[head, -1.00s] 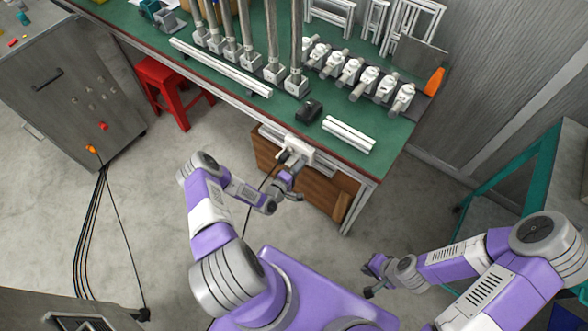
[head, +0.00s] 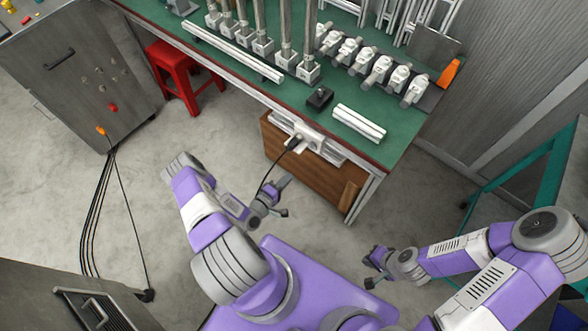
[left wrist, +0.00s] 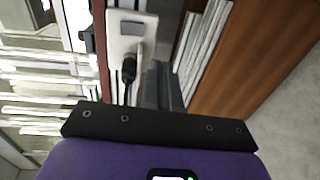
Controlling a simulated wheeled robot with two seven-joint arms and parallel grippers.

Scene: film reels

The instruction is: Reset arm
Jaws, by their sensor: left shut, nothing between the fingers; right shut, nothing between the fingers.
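My left gripper (head: 281,197) hangs low in front of the workbench, apart from it, shut and empty. Its purple body and dark bar fill the bottom of the left wrist view (left wrist: 155,128). My right gripper (head: 371,266) is low in front of my base, right of the left one, also shut and empty. A white socket box (head: 304,137) is on the bench's front edge, with a black plug (head: 294,144) and a dark cable at it. The socket box (left wrist: 130,28) and plug (left wrist: 129,70) also show in the left wrist view, beyond the gripper.
The green workbench (head: 225,68) carries metal posts, several white fittings, a black block (head: 320,97) and white rails (head: 358,123). A red stool (head: 178,72) and grey cabinet (head: 90,75) stand left. A teal frame (head: 530,163) stands right.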

